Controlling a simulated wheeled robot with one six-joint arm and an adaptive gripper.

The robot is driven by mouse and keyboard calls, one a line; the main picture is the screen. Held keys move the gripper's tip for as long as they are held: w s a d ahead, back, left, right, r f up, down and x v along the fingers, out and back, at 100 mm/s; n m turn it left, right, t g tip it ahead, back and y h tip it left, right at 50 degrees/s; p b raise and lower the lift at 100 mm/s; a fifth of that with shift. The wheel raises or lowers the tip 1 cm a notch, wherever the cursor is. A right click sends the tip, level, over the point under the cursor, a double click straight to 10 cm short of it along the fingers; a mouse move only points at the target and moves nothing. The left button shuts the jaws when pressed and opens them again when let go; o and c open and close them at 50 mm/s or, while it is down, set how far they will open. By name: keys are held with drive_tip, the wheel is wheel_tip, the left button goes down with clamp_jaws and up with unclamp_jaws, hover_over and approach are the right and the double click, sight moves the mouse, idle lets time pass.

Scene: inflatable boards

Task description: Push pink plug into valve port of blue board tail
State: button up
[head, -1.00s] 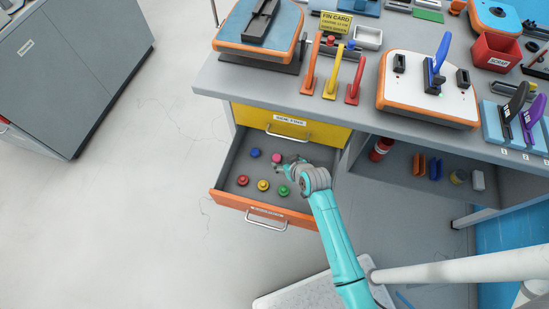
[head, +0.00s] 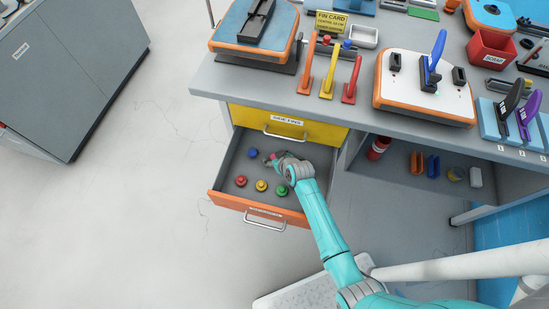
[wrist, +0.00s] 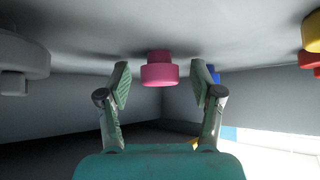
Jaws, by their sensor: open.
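The pink plug (wrist: 159,72) stands between the two spread fingers of my open gripper (wrist: 161,86) in the wrist view, with a gap on each side. In the head view my gripper (head: 273,161) is low inside the open orange drawer and hides most of the pink plug (head: 274,156). A blue-topped board tail (head: 229,27) with orange sides and a black fin box lies on the bench at upper left. Another blue, orange-edged board piece (head: 480,13) with a dark round fitting is at upper right. I cannot tell which has the valve port.
The drawer (head: 226,200) also holds blue (head: 252,153), red (head: 240,181), yellow (head: 261,185) and green (head: 281,188) plugs. A yellow drawer front (head: 290,128) and the bench edge are above it. A white board (head: 440,100) lies on the bench.

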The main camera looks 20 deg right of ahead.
drive_tip(key=c, duration=1)
drive_tip(key=shift+o, duration=0.2)
drive_tip(key=shift+r, duration=0.1)
